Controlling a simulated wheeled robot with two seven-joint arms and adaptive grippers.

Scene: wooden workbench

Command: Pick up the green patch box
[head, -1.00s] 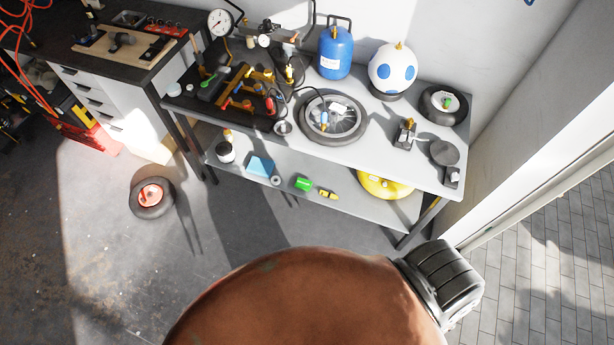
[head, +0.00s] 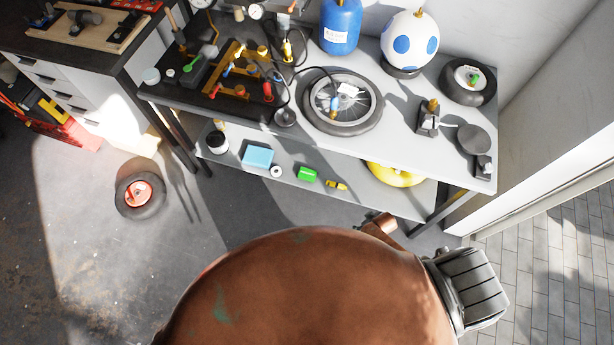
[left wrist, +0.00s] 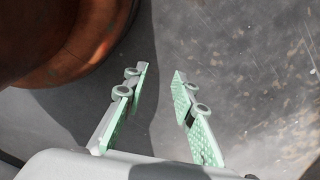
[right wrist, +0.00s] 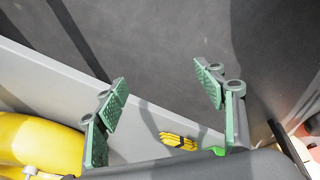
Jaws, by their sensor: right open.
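The green patch box (head: 307,175) lies on the lower shelf of the workbench, between a small white roll and a yellow item (head: 337,185). In the right wrist view a bit of green (right wrist: 218,151), likely the box, shows at the lower edge, mostly hidden by my gripper. My right gripper (right wrist: 163,83) is open and empty, with its fingers over the shelf edge and the floor. My left gripper (left wrist: 160,88) is open and empty above the grey floor, away from the box. Neither gripper shows in the head view.
The lower shelf (head: 235,168) also holds a blue box (head: 258,156) and a yellow round thing (head: 395,175). The tabletop above carries a wheel (head: 343,103), a blue tank (head: 340,25) and tools.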

